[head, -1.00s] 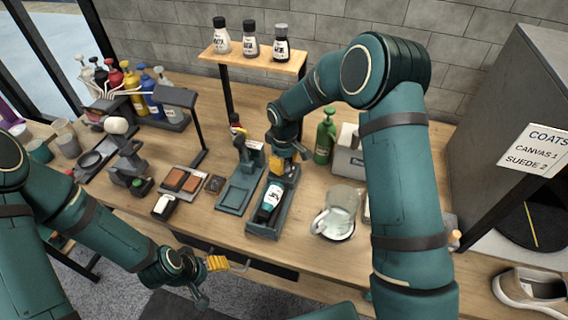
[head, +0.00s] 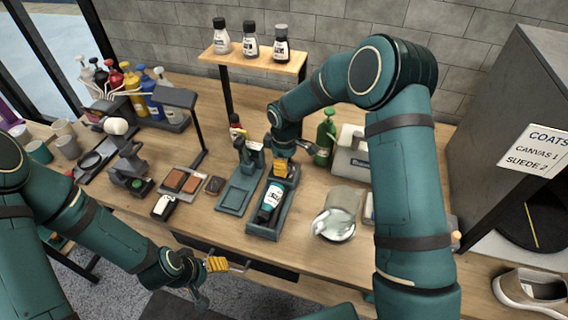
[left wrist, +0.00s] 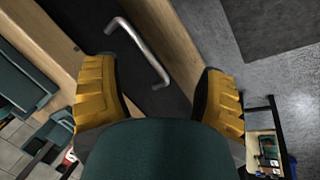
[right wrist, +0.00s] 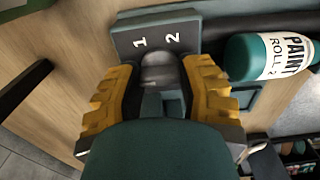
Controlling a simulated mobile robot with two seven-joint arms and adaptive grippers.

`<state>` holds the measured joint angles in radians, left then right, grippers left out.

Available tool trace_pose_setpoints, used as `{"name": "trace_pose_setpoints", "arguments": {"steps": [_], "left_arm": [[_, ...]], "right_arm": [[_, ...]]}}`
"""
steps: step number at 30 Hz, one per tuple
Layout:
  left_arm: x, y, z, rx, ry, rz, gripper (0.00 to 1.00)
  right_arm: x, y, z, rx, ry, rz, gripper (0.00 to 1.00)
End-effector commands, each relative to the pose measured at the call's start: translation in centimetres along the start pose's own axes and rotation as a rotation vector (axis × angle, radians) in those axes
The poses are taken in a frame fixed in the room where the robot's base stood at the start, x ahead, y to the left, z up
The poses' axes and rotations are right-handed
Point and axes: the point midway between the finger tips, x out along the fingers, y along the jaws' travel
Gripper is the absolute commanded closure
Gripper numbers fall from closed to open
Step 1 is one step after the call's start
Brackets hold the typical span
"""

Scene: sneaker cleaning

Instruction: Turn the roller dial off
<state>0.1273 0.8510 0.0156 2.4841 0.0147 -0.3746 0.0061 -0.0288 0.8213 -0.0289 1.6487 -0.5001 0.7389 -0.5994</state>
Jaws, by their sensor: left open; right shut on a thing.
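The roller dial (right wrist: 160,72) is a grey knob on a dark plate marked 1 and 2 (right wrist: 157,36), seen in the right wrist view. My right gripper (right wrist: 160,100) has its yellow fingers on either side of the knob and is shut on it. The fingers hide part of the knob. In the head view, my right gripper (head: 284,168) is at the back end of the dark green roller tray (head: 262,232). A paint roller bottle (head: 270,203) lies in the tray. My left gripper (head: 217,264) is open and empty in front of the table edge; its spread fingers also show in the left wrist view (left wrist: 158,98).
A glass jug (head: 338,215) stands right of the tray, and a green bottle (head: 325,140) stands behind. A drawer handle (left wrist: 145,50) is close to my left gripper. A shelf (head: 253,61) holds small bottles.

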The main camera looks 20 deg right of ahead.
Motion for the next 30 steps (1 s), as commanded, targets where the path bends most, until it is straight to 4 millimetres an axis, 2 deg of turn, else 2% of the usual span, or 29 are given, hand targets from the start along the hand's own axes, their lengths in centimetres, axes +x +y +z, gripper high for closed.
{"name": "trace_pose_setpoints", "arguments": {"steps": [3, 4, 6, 7, 15, 19, 23, 30], "left_arm": [[0.0, 0.0, 0.0, 0.000, 0.000, 0.000, 0.29], [0.0, 0.0, 0.0, 0.000, 0.000, 0.000, 0.29], [0.0, 0.0, 0.0, 0.000, 0.000, 0.000, 0.29], [0.0, 0.0, 0.0, 0.000, 0.000, 0.000, 0.29], [0.0, 0.0, 0.0, 0.000, 0.000, 0.000, 0.29], [0.0, 0.0, 0.0, 0.000, 0.000, 0.000, 0.29], [0.0, 0.0, 0.0, 0.000, 0.000, 0.000, 0.29], [0.0, 0.0, 0.0, 0.000, 0.000, 0.000, 0.29]], "right_arm": [[0.2, -0.1, 0.1, -0.001, -0.003, -0.003, 0.97], [0.2, -0.1, 0.1, -0.001, -0.003, -0.003, 0.56], [0.1, -0.1, 0.1, -0.001, -0.003, -0.003, 0.31], [0.1, -0.1, 0.1, 0.000, -0.003, -0.003, 0.29], [0.0, 0.0, 0.0, 0.001, -0.001, -0.001, 0.29], [-0.7, 0.0, 0.0, 0.001, 0.001, 0.001, 0.29], [-2.6, 0.0, -0.1, 0.001, 0.002, 0.002, 0.29], [-7.6, 0.1, -0.1, 0.002, 0.002, 0.003, 0.29]]}}
